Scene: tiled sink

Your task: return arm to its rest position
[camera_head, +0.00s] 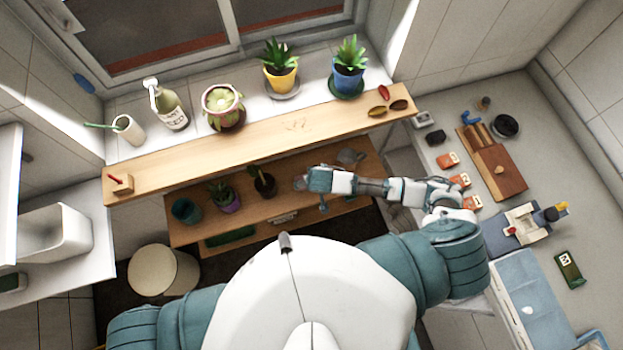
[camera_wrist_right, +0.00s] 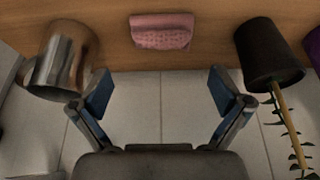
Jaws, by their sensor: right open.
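My right arm (camera_head: 385,188) comes in from the right and reaches left over the lower wooden shelf (camera_head: 290,215). My right gripper (camera_wrist_right: 160,100) is open, with nothing between its two fingers in the right wrist view. A pink textured block (camera_wrist_right: 162,32) lies on the wood ahead of the fingers. A shiny metal cup (camera_wrist_right: 62,60) is beside the left finger, and a dark plant pot (camera_wrist_right: 268,55) is beyond the right finger. My left shoulder (camera_head: 165,318) shows in the head view, but the left gripper does not.
The upper wooden shelf (camera_head: 270,134) runs above the lower one. Potted plants, including a yellow pot (camera_head: 281,79) and a blue pot (camera_head: 347,82), line the sill. The right counter holds a wooden board (camera_head: 503,178).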

